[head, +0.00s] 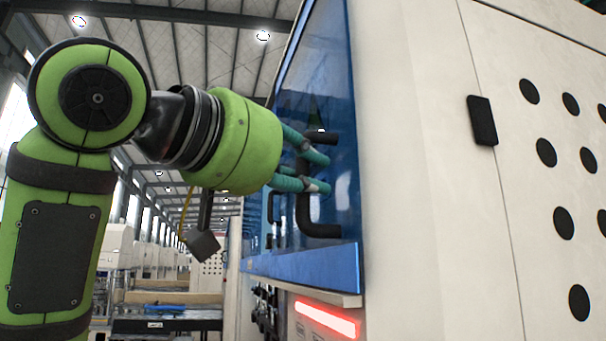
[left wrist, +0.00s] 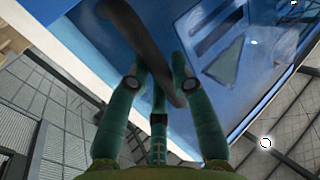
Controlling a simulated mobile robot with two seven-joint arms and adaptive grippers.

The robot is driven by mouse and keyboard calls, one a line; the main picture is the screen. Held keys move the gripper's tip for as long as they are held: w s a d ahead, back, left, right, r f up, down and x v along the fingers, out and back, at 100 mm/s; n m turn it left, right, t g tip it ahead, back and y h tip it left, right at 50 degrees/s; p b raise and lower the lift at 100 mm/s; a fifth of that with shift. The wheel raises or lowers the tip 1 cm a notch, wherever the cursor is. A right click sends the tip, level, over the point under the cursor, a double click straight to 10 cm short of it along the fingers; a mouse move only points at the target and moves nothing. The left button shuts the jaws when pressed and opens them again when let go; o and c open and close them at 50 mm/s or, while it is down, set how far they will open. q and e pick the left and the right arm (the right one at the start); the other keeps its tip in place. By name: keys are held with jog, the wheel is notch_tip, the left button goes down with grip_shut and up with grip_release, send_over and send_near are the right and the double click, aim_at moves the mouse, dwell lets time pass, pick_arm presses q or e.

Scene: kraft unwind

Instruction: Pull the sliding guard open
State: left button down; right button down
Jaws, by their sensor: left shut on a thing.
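The sliding guard (head: 347,262) is a blue-framed panel with a dark, glossy window on the machine's side face. A black bar handle (head: 304,212) stands out from it. My left gripper (head: 322,172) has green fingers and is shut on the handle, which passes between the fingertips. In the left wrist view the fingers of my left gripper (left wrist: 160,85) close around the dark handle (left wrist: 136,30), with the blue guard (left wrist: 215,65) behind. My right gripper is in neither view.
The white machine cabinet (head: 420,180) fills the right, with a black latch (head: 482,120) and round dark holes. A red light strip (head: 325,319) glows below the guard. More machines and a long hall lie at the back left.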

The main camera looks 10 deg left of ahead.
pick_arm(q)
jog(key=shift+d+f, duration=0.1)
jog(key=shift+f, duration=0.05)
jog(key=c, duration=1)
grip_release()
jog(key=shift+w, duration=0.15)
jog(key=shift+c, duration=0.2)
jog(key=v, duration=1.2)
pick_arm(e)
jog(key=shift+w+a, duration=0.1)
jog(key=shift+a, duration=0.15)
